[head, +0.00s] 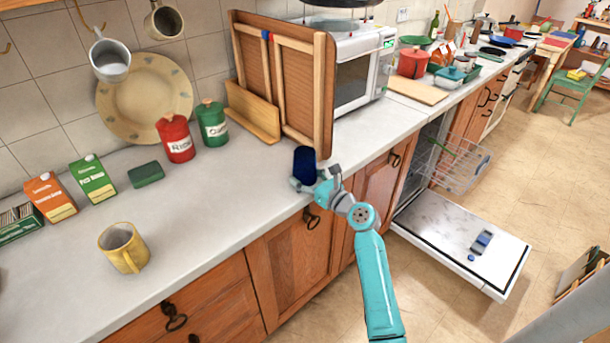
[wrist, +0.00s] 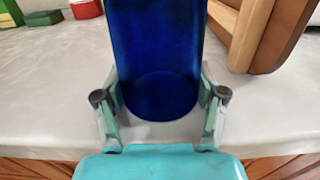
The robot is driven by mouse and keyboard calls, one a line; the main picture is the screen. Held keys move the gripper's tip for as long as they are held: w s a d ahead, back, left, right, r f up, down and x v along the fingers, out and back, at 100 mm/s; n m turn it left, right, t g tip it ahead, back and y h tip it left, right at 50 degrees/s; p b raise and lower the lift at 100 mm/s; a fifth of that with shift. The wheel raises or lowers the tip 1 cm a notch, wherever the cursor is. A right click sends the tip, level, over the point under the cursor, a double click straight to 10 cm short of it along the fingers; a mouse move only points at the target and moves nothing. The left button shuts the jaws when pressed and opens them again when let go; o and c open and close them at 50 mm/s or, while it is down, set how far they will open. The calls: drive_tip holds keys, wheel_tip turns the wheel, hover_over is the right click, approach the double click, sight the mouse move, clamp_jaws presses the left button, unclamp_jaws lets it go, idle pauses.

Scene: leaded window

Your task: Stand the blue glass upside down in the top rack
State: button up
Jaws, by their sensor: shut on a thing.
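The blue glass (head: 305,164) stands at the front edge of the counter, by the wooden frame. My gripper (head: 316,186) is shut on it, low on its sides. In the wrist view the dark blue glass (wrist: 155,60) fills the middle, with one finger of my gripper (wrist: 160,108) on each side of it. The glass looks upright; I cannot tell whether it touches the counter. The dishwasher's top rack (head: 462,165) is a wire basket, pulled out to the right above the open door.
The open dishwasher door (head: 455,228) lies low, with a small grey and blue item (head: 483,242) on it. A wooden folding frame (head: 285,80) stands close behind the glass. A yellow mug (head: 123,248) stands at the left on the counter (head: 215,200).

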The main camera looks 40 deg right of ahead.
drive_tip(key=shift+f, duration=0.15)
drive_tip(key=o, duration=1.8)
drive_tip(key=shift+o, duration=0.2)
drive_tip(key=s, duration=1.2)
drive_tip(key=shift+d, duration=0.2)
